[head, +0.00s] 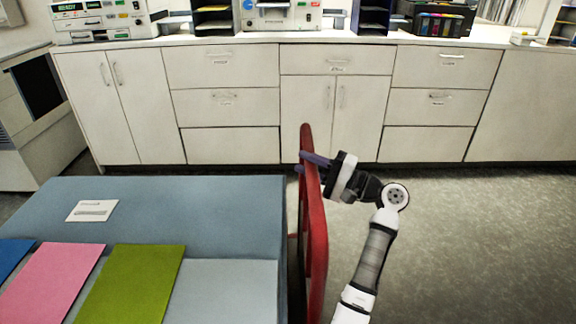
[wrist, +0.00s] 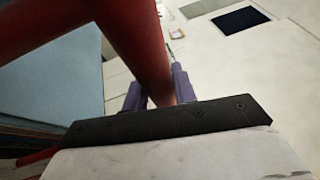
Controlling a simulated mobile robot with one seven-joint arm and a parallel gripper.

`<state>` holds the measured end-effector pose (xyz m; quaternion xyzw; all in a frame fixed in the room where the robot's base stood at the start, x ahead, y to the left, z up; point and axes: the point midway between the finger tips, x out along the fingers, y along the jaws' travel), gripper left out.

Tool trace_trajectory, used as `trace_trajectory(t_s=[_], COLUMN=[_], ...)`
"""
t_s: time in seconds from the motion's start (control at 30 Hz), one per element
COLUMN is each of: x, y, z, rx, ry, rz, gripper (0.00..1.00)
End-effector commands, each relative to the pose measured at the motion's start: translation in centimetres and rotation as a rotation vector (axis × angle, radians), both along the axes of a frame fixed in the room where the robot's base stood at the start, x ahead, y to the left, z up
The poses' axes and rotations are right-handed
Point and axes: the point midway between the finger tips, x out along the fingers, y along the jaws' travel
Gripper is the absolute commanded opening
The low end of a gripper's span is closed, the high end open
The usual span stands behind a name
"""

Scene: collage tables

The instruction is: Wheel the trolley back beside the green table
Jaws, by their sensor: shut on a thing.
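The trolley's red handle (head: 316,240) stands upright at the right end of a blue-grey body (head: 225,200), which seems to be the trolley itself; the join is only partly visible. My gripper (head: 310,162) is shut on the upper part of the handle, reaching in from the right. In the wrist view, the red bar (wrist: 140,45) passes between my purple fingers (wrist: 157,92), with the blue-grey surface (wrist: 55,80) to its left. The wheels are hidden. I see no green table.
Blue, pink (head: 55,285) and green (head: 135,285) sheets and a white card (head: 92,211) lie on the blue-grey top. White cabinets (head: 225,75) with machines on their counter line the back. Grey floor (head: 470,240) is clear on the right.

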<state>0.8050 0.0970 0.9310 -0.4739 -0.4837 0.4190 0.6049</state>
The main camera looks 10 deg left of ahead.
Motion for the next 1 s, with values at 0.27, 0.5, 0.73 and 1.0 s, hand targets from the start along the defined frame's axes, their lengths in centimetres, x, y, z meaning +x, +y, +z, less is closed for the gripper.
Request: trace_trajectory(t_s=[0.27,0.5,0.73,1.0], x=[-0.1,0.0,0.0,0.0], y=[0.1,-0.2,-0.3,-0.3], z=[0.7,0.7,0.6,0.2], rx=[-0.002,0.0,-0.001,-0.004], ry=[-0.015,-0.014,-0.012,-0.007], rz=[0.025,0.02,0.017,0.019], gripper=[0.0,0.0,0.49,0.49])
